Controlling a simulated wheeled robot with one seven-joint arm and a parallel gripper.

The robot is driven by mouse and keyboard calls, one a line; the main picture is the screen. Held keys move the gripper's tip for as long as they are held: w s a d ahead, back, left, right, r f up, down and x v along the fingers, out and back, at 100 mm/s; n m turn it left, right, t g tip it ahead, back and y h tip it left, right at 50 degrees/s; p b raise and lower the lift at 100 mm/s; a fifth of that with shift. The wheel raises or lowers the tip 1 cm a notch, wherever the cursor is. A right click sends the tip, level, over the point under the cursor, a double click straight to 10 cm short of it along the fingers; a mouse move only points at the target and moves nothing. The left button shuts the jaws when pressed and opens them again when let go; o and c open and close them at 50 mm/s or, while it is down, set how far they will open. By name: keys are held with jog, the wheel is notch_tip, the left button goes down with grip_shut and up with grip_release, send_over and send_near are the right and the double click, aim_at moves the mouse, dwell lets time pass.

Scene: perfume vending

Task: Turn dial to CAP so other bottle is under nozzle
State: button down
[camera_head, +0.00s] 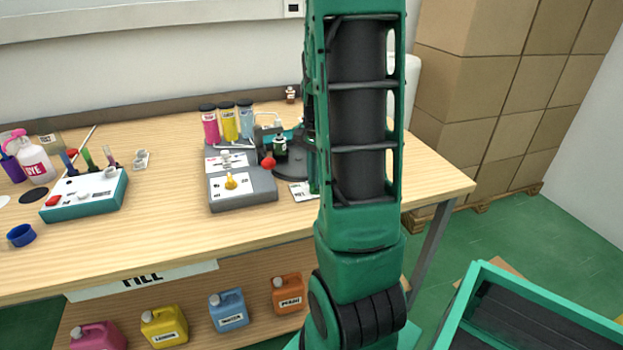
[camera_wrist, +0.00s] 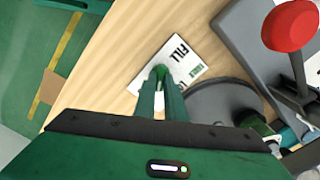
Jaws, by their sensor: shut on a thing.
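A dark round turntable (camera_head: 290,165) sits at the right end of the grey machine; its disc also shows in the wrist view (camera_wrist: 215,101). A small green bottle with a dark cap (camera_head: 280,147) stands at it, near the nozzle stand. A white card marked FILL (camera_wrist: 180,65) lies beside the disc. My gripper's green fingers (camera_wrist: 160,84) are close together over the card, beside the disc. They are shut on a small green piece, mostly hidden between them, probably the dial's handle. In the head view my arm hides much of the gripper and the turntable's right side.
A red ball-topped lever (camera_wrist: 290,26) stands close to the disc. The grey machine (camera_head: 243,197) has a yellow knob (camera_head: 231,182). Pink, yellow and blue jars (camera_head: 229,124) stand behind it. The table's right end (camera_head: 435,184) is clear.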

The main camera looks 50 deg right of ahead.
jog(key=m, duration=0.3)
jog(key=shift+w+a, duration=0.25)
jog(key=shift+w, duration=0.15)
jog(key=shift+r+m, duration=0.1)
jog(key=shift+m, duration=1.6)
jog(key=shift+d, duration=0.1)
jog(key=c, duration=1.8)
grip_release()
jog(key=shift+s, duration=0.1)
